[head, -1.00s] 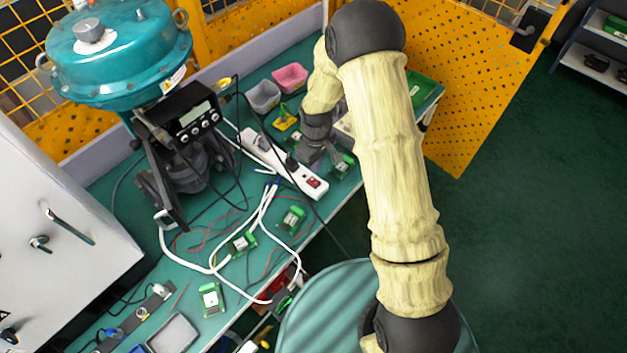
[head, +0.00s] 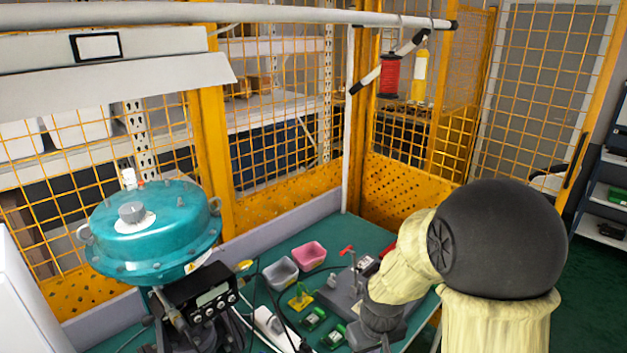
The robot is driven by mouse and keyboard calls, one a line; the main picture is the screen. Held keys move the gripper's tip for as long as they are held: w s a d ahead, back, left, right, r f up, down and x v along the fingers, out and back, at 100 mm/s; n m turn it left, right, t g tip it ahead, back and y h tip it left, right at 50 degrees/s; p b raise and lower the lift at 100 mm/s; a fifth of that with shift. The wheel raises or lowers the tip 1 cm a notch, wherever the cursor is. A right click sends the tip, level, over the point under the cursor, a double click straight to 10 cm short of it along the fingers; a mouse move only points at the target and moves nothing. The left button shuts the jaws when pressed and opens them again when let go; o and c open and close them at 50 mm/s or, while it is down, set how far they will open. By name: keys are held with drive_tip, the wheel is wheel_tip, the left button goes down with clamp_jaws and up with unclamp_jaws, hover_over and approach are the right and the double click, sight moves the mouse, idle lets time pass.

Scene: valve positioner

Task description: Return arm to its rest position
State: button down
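My arm shows in the head view at the lower right, with a large dark elbow joint and pale cream sleeves. Its forearm reaches left and down over the right part of the green bench (head: 352,233). A dark wrist section shows at the arm's far end, near the bottom edge. The fingers of my gripper cannot be made out. The teal valve actuator (head: 165,248) stands on the left, with a black positioner (head: 208,298) with a small display below it.
A grey bin (head: 281,273) and a pink bin (head: 309,255) sit mid-bench. Green circuit boards (head: 314,318) and a white power strip (head: 270,325) lie in front of them. Yellow mesh fencing (head: 280,140) closes off the back. A white overhead rail (head: 250,13) carries a red spool (head: 389,76).

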drive_tip(key=s+d+r+m+t, duration=0.1)
drive_tip(key=s+d+r+m, duration=0.2)
drive_tip(key=s, duration=0.5)
drive_tip(key=shift+s+r+m, duration=0.3)
drive_tip(key=shift+s+r, duration=0.05)
drive_tip(key=shift+r, duration=0.5)
